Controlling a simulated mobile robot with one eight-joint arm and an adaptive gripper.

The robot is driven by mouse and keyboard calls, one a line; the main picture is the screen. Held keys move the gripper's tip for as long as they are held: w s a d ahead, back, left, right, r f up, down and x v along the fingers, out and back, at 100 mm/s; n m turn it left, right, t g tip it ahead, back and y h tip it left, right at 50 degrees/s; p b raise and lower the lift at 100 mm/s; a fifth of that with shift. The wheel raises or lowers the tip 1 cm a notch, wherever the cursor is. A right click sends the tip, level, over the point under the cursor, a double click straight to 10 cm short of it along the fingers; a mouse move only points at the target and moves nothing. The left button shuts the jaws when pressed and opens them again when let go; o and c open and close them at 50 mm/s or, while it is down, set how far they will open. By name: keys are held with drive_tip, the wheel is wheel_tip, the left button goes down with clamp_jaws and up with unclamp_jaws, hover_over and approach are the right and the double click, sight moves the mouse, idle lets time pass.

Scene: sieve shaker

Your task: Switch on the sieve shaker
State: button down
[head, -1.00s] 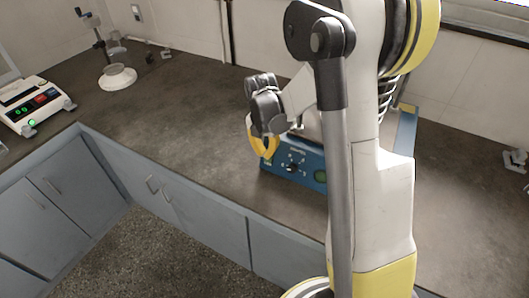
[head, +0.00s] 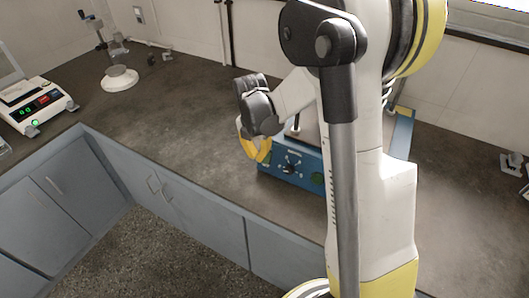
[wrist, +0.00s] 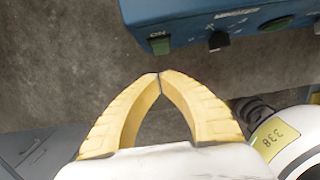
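The sieve shaker (head: 275,181) stands on the dark bench, its blue front panel partly hidden behind my arm in the head view. The panel has a black dial (head: 290,169) and a green switch (head: 317,179). In the wrist view the panel crosses the top, with a green switch (wrist: 160,45) labelled ON and the black dial (wrist: 218,41). My gripper (wrist: 158,74) has its yellow fingertips together with nothing between them. The tips appear just below the switch in that view, with a gap. In the head view my gripper (head: 256,152) is at the panel's left end.
A balance (head: 36,105) with a lit display stands at the far left. A stand with a white base (head: 119,79) is at the back left. The bench (head: 180,125) left of the shaker is clear. Grey cabinets (head: 200,215) run below the bench edge.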

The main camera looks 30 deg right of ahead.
wheel_tip(320, 180, up, 10)
drive_tip(key=p, duration=0.3)
drive_tip(key=shift+s+a+r, duration=0.15)
drive_tip(key=shift+s, duration=0.1)
